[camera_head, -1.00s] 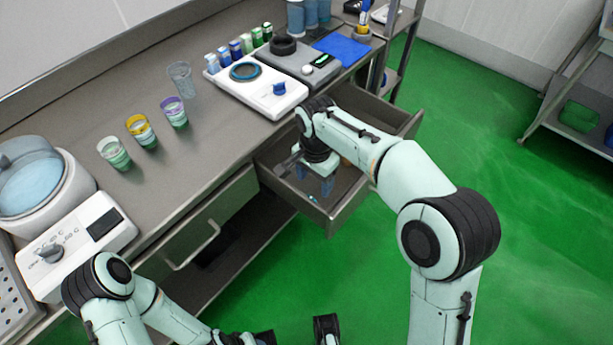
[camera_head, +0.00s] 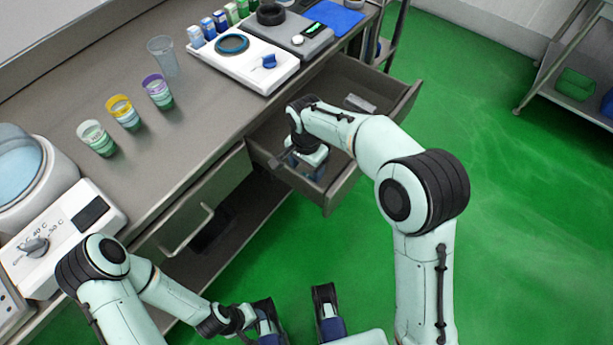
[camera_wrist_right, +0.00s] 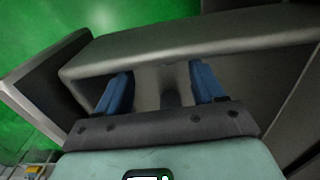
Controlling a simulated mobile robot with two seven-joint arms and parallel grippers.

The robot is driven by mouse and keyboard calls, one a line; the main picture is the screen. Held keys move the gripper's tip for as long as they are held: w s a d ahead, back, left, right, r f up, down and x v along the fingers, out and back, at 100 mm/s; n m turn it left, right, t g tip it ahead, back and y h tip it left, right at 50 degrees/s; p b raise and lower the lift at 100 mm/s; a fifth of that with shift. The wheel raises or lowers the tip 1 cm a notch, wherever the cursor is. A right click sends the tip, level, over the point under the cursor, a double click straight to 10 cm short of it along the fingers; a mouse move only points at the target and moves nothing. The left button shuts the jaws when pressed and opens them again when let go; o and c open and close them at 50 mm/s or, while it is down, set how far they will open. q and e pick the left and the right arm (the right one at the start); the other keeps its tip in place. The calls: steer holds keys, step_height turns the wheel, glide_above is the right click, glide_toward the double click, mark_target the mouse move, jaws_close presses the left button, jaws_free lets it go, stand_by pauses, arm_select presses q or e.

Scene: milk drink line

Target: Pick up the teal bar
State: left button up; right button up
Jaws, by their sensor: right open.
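I cannot make out a teal bar for certain in either view. My right gripper (camera_head: 308,172) points down into the open drawer (camera_head: 344,192), near its front left end, and partly hides the drawer floor there. In the right wrist view its two blue fingers (camera_wrist_right: 162,74) are apart, with the grey drawer wall and floor around them. A dark patch shows between them; I cannot tell what it is, and nothing is clearly held.
A pale grey block (camera_head: 360,103) lies at the drawer's far end. On the counter stand several cups, including a purple-rimmed one (camera_head: 158,92), a clear glass (camera_head: 163,57), a white device (camera_head: 243,57) and a heater (camera_head: 62,238). Green floor lies open at right.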

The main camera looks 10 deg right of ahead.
mark_target(306, 174)
step_height(306, 174, down, 4)
steer(key=shift+w+r+b, duration=0.1)
steer(key=shift+w+b, duration=0.05)
steer(key=shift+b, duration=0.2)
steer(key=c, duration=1.1)
arm_select(q)
steer(key=shift+w+a+f, duration=0.1)
steer(key=shift+w+f, duration=0.3)
steer(key=shift+f, duration=0.05)
